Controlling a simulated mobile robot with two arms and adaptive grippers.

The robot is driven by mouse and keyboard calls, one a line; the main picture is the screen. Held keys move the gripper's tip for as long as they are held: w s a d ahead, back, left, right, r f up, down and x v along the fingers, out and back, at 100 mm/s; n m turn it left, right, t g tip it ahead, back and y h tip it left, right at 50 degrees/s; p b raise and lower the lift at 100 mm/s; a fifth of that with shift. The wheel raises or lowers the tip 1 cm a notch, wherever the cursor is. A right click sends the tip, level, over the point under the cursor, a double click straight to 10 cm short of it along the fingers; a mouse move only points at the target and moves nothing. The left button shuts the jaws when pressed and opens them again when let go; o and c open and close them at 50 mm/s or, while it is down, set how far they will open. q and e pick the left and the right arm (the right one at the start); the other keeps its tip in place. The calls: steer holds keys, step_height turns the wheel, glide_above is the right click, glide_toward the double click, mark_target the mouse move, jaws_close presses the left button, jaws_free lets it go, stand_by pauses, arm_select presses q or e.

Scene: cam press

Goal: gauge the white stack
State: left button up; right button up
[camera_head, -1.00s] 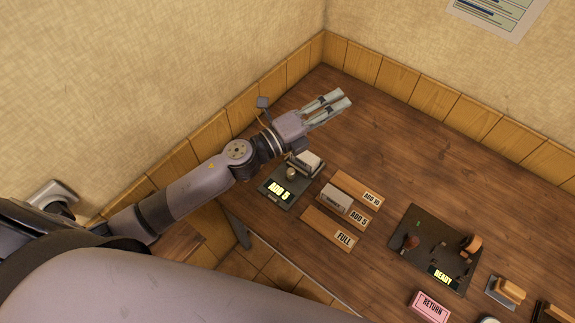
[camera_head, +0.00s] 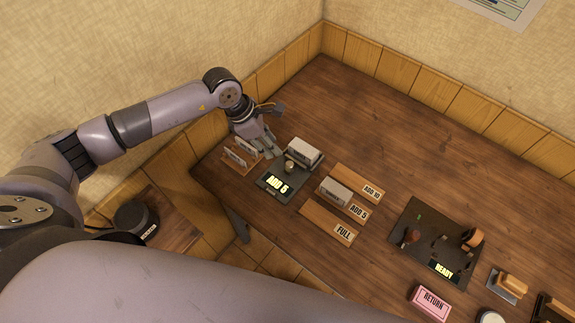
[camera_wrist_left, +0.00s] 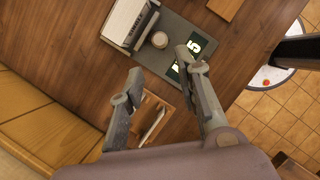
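A white stack (camera_head: 304,151), a pale block with a dark-lettered label in the left wrist view (camera_wrist_left: 128,22), sits at the far end of the dark gauge (camera_head: 270,189). The gauge has a round knob (camera_head: 290,166) and a lit display (camera_head: 279,183) reading ADD 5. My left gripper (camera_head: 270,150) points down, open and empty, above the table between a small wooden rack and the gauge. In the wrist view its fingers (camera_wrist_left: 160,60) are spread, clear of the stack, and one finger partly covers the display. My right gripper is out of view.
The wooden rack (camera_head: 229,157) holds upright white pieces. Wooden trays marked ADD 10 (camera_head: 371,191), ADD 5 (camera_head: 359,211) and FULL (camera_head: 343,233) lie right of the gauge; a grey-white block (camera_head: 334,191) rests there. A dark READY board (camera_head: 414,216) and pink RETURN block (camera_head: 431,303) lie farther right.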

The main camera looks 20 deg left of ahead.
mark_target(288, 164)
arm_select(q)
steer(key=b+x, duration=0.6)
steer(key=x, duration=0.6)
steer(key=shift+w+f, duration=0.1)
steer(key=shift+w, duration=0.05)
steer(key=shift+d, duration=0.1)
jaws_close()
